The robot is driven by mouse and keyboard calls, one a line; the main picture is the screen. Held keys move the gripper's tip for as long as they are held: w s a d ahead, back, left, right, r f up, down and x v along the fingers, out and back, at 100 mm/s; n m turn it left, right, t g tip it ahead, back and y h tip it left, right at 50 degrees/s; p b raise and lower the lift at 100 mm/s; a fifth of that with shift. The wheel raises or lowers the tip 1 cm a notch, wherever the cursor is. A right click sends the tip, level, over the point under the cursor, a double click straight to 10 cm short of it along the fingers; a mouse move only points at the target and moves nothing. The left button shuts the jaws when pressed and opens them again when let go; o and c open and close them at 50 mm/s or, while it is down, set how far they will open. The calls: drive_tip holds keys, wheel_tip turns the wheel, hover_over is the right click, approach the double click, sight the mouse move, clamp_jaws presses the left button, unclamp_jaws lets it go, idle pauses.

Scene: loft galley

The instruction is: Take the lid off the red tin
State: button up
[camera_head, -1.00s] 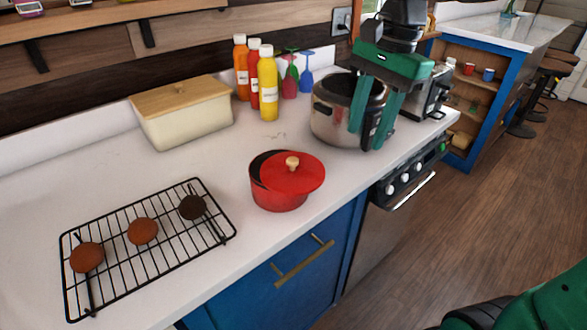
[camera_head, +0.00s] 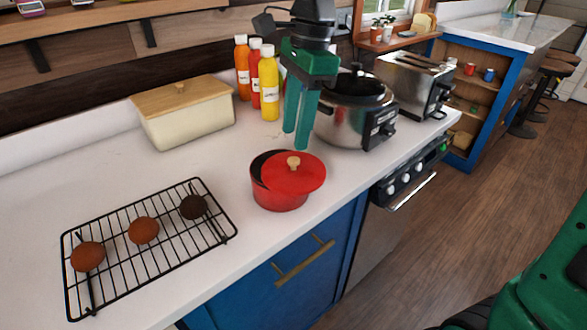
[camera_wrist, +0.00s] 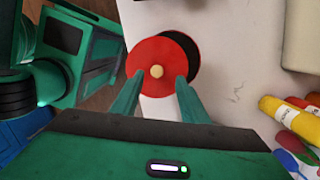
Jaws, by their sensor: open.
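The red tin (camera_head: 277,200) is a round pot with a dark inside, standing on the white counter near its front edge. Its red lid (camera_head: 312,176) with a pale round knob (camera_head: 293,162) lies off-centre, shifted to the right, so part of the opening shows. In the wrist view the lid (camera_wrist: 147,57) and its knob (camera_wrist: 157,71) lie ahead, between the lines of my fingers, with the dark opening (camera_wrist: 183,56) beside them. My gripper (camera_head: 296,140) is open and empty, pointing down, above and behind the tin. It also shows in the wrist view (camera_wrist: 156,80).
A steel cooker (camera_head: 350,112) and a toaster (camera_head: 417,80) stand right of the gripper. Sauce bottles (camera_head: 268,85) and a cream bin (camera_head: 185,115) are behind. A black rack (camera_head: 165,250) with round items lies left. Bare counter surrounds the tin's left side.

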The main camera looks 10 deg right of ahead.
sight(294, 158)
drive_tip(key=shift+s+a+f, duration=0.1)
drive_tip(key=shift+f, duration=1.35)
drive_tip(key=shift+s+a+f, duration=0.1)
drive_tip(key=shift+f, duration=1.3)
drive_tip(key=shift+c, duration=0.5)
clamp_jaws()
